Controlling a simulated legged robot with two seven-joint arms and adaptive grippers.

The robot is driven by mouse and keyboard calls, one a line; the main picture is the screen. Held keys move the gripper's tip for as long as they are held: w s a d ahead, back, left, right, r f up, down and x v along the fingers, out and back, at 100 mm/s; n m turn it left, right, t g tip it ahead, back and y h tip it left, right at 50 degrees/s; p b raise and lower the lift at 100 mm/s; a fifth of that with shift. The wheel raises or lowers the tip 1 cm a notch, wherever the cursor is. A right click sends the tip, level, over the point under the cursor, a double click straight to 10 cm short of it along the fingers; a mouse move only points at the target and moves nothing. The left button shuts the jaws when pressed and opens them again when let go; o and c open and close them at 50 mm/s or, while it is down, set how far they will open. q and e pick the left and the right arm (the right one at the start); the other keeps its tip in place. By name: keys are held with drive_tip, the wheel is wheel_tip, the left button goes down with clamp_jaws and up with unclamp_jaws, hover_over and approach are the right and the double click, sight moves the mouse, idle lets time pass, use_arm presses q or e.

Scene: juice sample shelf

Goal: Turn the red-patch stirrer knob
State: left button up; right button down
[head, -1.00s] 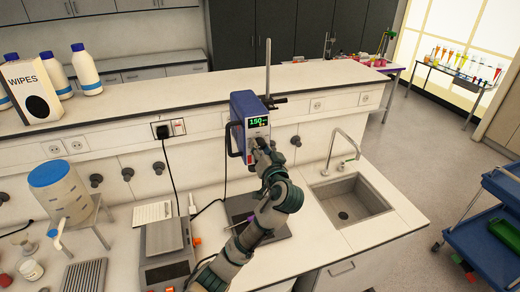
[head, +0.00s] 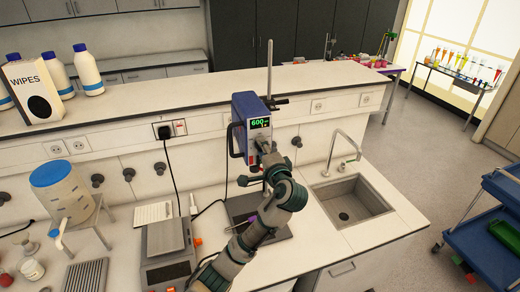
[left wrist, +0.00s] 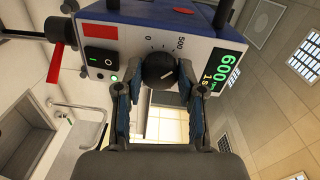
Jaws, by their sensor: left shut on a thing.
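The blue overhead stirrer (head: 242,108) hangs on a metal rod above the bench. Its white front panel, seen close in the left wrist view, carries a red patch (left wrist: 99,31), a 0–500 dial scale and a green display (left wrist: 228,70) reading 600. The black stirrer knob (left wrist: 158,70) with a white pointer line sits between the fingertips of my left gripper (left wrist: 157,78), which is shut on it, one finger on each side. In the head view my left gripper (head: 265,150) reaches the panel and hides the knob. My right gripper is not in view.
A black rocker switch (left wrist: 101,57) and a green light sit beside the knob. Below the stirrer is a dark plate (head: 243,208), with a balance (head: 167,250) to its left and a sink (head: 350,203) to its right. A raised white shelf (head: 190,90) runs behind.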

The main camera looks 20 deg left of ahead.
use_arm(q)
drive_tip(key=m, duration=0.4)
drive_tip(key=shift+d+f+m, duration=0.25)
drive_tip(key=shift+m, duration=0.05)
drive_tip(key=shift+d+f+m, duration=0.1)
drive_tip(key=shift+m, duration=0.85)
drive_tip(key=shift+d+f+m, duration=0.1)
drive_tip(key=shift+m, duration=0.85)
drive_tip(key=shift+a, duration=0.1)
drive_tip(key=o, duration=1.1)
drive_tip(key=shift+r, duration=0.15)
drive_tip(key=v, duration=1.2)
drive_tip(key=shift+w+d, duration=0.2)
drive_tip(key=shift+d, duration=0.1)
